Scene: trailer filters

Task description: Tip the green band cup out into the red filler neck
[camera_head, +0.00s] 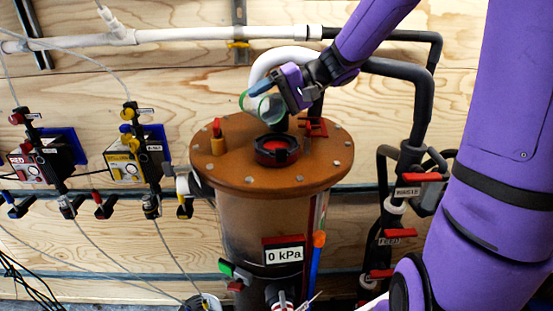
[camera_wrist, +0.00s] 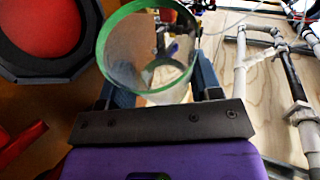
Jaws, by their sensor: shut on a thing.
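The clear cup with a green band (camera_head: 264,107) is held by my gripper (camera_head: 270,94) above the brown lid of the filter tank. The cup is tilted in the head view, its rim turned partly toward the camera. In the wrist view the green-rimmed cup (camera_wrist: 150,50) sits between the two fingers, and I see through it with no clear contents. The red filler neck (camera_head: 277,150) has a black ring and stands on the lid, just below the cup. It also shows at the top left of the wrist view (camera_wrist: 55,28), beside the cup and apart from it.
A white and black pipe arches close behind my gripper. Gauges and hoses are on the wooden wall at left.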

